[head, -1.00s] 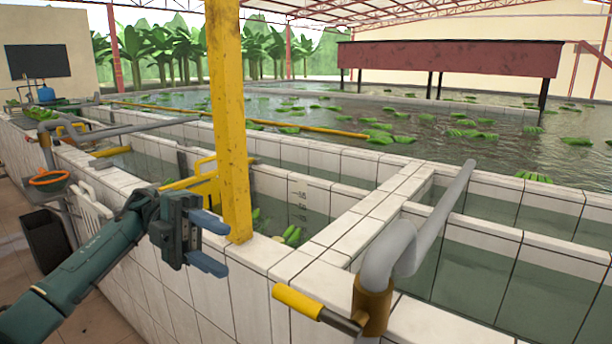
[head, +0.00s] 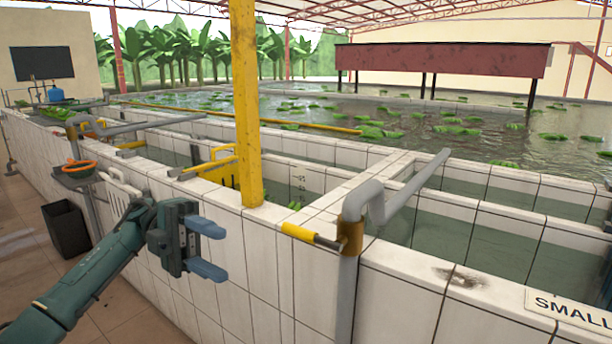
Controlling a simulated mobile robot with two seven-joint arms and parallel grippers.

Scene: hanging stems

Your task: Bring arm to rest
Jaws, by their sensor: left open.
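My left gripper (head: 207,250) shows in the head view at the lower left, on the end of my teal left arm (head: 92,278). Its two blue-grey fingers are apart with nothing between them. It hangs in front of the white tiled tank wall (head: 270,264), left of and below the foot of the yellow post (head: 246,110). I cannot tell how far it is from the wall. My right gripper is not in view.
A grey pipe (head: 376,200) with a yellow-handled valve (head: 298,232) stands at the wall, right of my gripper. Banana bunches (head: 370,132) float in the tanks. The tiled floor at left is open.

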